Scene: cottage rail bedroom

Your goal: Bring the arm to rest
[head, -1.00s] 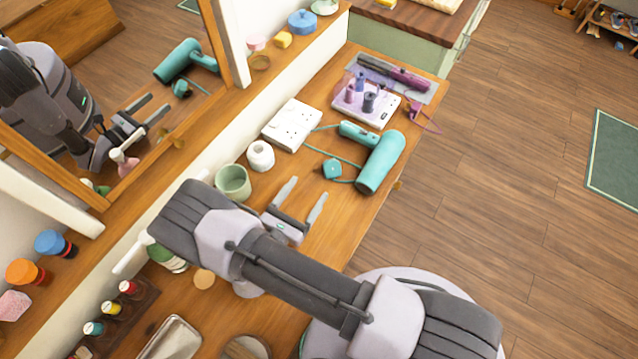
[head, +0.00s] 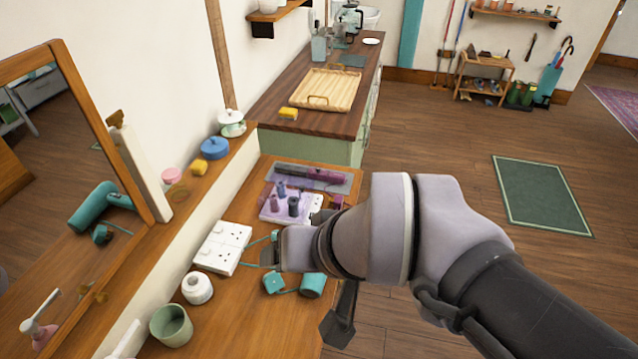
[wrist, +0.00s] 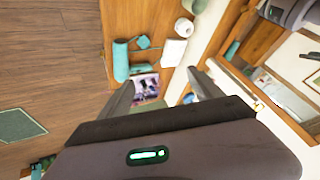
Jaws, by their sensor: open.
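My gripper (wrist: 160,78) is open in the wrist view, its two fingers spread with nothing between them. Beyond the fingers the wrist view shows the wooden dresser top with a teal hair dryer (wrist: 121,62). In the head view my arm (head: 400,230) reaches in from the lower right, raised in front of the dresser's right edge. It hides most of the hair dryer (head: 312,285) and I cannot make out the fingertips there. The gap between arm and dresser top is hard to judge.
On the dresser top (head: 245,325) stand a white socket block (head: 222,247), a white roll (head: 197,288) and a green cup (head: 171,325). Purple items on a tray lie at its far end. A mirror (head: 75,130) stands left. Open floor (head: 430,140) lies right, with a green mat (head: 540,195).

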